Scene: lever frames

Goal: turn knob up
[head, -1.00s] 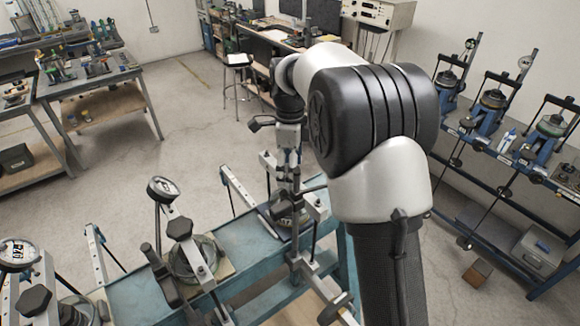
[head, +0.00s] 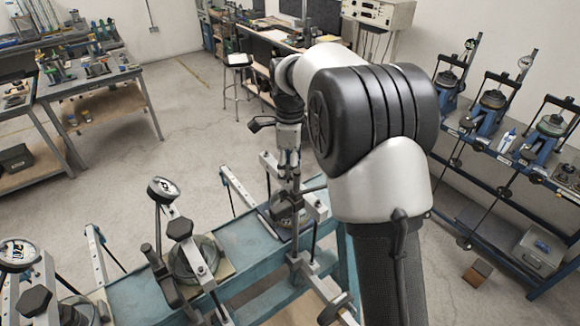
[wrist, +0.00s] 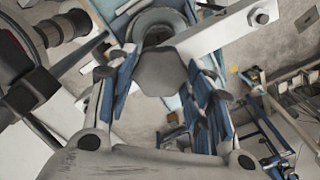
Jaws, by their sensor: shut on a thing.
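A dark grey faceted knob (wrist: 160,72) shows near the top middle of the wrist view, at a pale metal bar. My gripper (wrist: 162,88) has one finger on each side of it and is shut on it. In the head view my gripper (head: 289,172) points down at the farthest fixture (head: 292,208) on the teal bench. There the knob is hidden by the fingers and the fixture's bars. I cannot tell the knob's turn angle.
Nearer fixtures with black knobs (head: 180,229) and dial gauges (head: 163,189) stand on the teal bench (head: 240,240). A rack of blue fixtures (head: 487,112) is at the right. Workbenches (head: 100,75) stand at the left.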

